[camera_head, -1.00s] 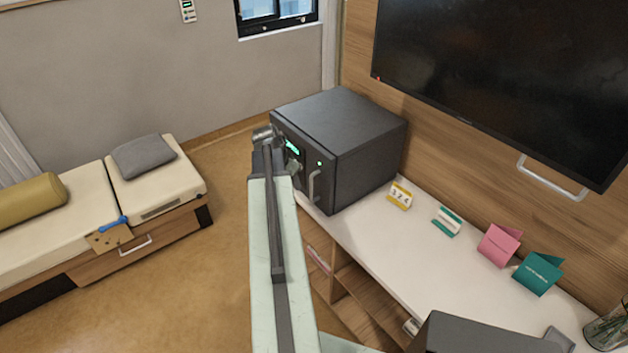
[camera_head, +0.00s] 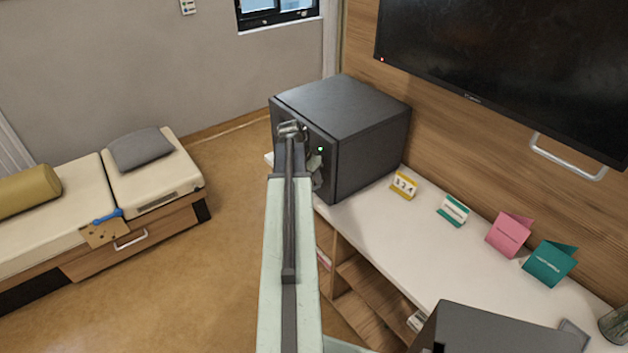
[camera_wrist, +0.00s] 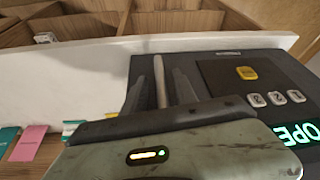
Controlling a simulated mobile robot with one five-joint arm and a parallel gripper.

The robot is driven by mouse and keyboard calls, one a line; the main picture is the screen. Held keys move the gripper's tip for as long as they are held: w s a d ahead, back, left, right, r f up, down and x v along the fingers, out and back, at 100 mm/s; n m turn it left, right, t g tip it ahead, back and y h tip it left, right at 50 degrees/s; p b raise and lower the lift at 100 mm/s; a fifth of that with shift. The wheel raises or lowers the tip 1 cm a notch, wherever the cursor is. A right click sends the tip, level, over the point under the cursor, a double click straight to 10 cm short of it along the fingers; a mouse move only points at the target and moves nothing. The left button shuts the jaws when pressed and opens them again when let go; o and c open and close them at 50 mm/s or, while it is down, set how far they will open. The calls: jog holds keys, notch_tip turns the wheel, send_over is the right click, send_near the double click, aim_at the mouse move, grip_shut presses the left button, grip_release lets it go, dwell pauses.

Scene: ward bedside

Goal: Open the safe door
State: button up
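The dark grey safe (camera_head: 365,145) stands at the far end of the white counter, and its door looks closed. In the wrist view the safe door (camera_wrist: 225,62) fills the right side, with a keypad (camera_wrist: 275,98) and a green display (camera_wrist: 300,131) reading "OPE", cut off by the frame edge. The light bar handle (camera_wrist: 159,72) stands between the two dark fingers of my gripper (camera_wrist: 161,84). The fingers are apart, with gaps beside the bar. In the head view my arm hides the handle and much of the door front.
A TV (camera_head: 510,70) hangs above. A bed (camera_head: 150,200) is at left, with open floor (camera_head: 225,250) between.

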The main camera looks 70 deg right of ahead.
jog(key=shift+r, duration=0.1)
grip_shut()
jog(key=shift+a, duration=0.1)
dwell(1.1)
